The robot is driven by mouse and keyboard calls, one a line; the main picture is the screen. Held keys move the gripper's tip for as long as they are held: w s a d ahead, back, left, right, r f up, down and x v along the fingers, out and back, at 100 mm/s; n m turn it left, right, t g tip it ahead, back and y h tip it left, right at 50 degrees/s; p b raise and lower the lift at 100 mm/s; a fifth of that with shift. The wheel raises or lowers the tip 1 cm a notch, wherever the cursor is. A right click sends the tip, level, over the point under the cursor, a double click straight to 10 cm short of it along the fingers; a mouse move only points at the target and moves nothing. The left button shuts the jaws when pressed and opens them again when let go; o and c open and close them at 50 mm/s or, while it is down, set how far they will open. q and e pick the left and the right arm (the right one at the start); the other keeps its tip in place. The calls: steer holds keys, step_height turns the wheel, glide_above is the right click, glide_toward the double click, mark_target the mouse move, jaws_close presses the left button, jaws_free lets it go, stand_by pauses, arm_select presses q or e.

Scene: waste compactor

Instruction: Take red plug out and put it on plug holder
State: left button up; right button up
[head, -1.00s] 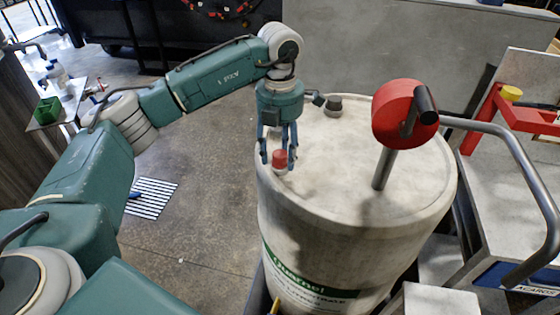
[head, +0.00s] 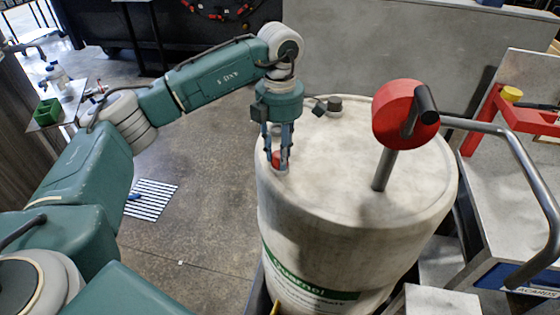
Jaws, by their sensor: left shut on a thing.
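The red plug (head: 276,158) sits at the left edge of the top of the large pale drum (head: 335,195). My left gripper (head: 277,160) points down from above, its blue-grey fingers closed around the plug and partly hiding it. Whether the plug is seated or slightly raised cannot be told. A red holder bracket (head: 492,115) with a yellow cap (head: 511,94) on it stands at the right; I cannot tell if it is the plug holder. My right gripper is not in view.
A metal post with a red round head (head: 400,115) and dark handle rises from the drum's right side. A grey cap (head: 334,104) sits at the back of the drum top. A bent grey rail (head: 520,160) curves along the right.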

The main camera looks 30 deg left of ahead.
arm_select(q)
jaws_close()
steer(key=n, duration=0.3)
steer(key=shift+n, duration=1.1)
steer(key=shift+n+p, duration=0.35)
steer(key=shift+n, duration=0.95)
